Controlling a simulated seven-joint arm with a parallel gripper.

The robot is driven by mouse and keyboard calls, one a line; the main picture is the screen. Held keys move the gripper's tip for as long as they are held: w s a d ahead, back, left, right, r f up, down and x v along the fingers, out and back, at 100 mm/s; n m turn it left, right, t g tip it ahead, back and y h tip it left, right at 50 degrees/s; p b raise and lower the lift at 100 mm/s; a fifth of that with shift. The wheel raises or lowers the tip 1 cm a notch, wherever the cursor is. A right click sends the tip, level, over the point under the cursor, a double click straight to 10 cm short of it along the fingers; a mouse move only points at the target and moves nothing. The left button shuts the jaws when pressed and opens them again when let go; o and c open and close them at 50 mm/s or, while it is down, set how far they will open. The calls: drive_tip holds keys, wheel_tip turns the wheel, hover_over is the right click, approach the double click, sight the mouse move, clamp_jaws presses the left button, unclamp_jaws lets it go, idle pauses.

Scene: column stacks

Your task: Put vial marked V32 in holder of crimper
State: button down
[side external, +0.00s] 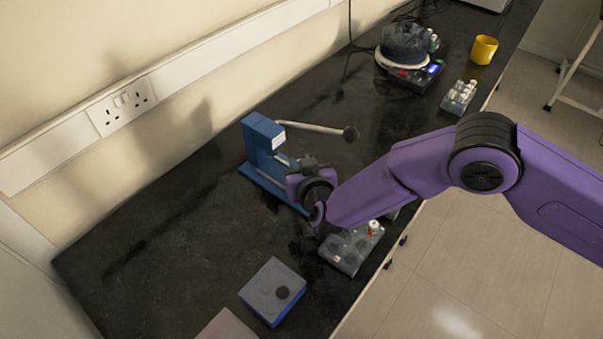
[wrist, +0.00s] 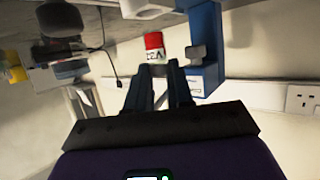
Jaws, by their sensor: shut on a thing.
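The crimper is a blue press (side external: 262,140) on the bench, with a long lever ending in a dark knob. In the side view my gripper (side external: 305,180) is just right of the crimper's front, partly hidden by my own wrist. In the wrist view the gripper fingers (wrist: 160,80) are shut on a small vial (wrist: 154,46) with a red band and a white label. The label has dark marks that I cannot read surely. The blue crimper (wrist: 205,50) stands close to the right of the vial, apart from it. I cannot make out the crimper's holder clearly.
A grey rack (side external: 340,258) with one orange-marked vial (side external: 374,229) is near the front edge. A hotplate (side external: 408,74), another vial rack (side external: 458,98) and a yellow mug (side external: 484,50) stand at the back.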

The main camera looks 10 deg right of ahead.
drive_tip(key=shift+f, duration=1.6)
drive_tip(key=shift+f, duration=0.15)
drive_tip(key=c, duration=1)
unclamp_jaws()
drive_tip(key=shift+r, duration=0.2)
drive_tip(key=v, duration=1.2)
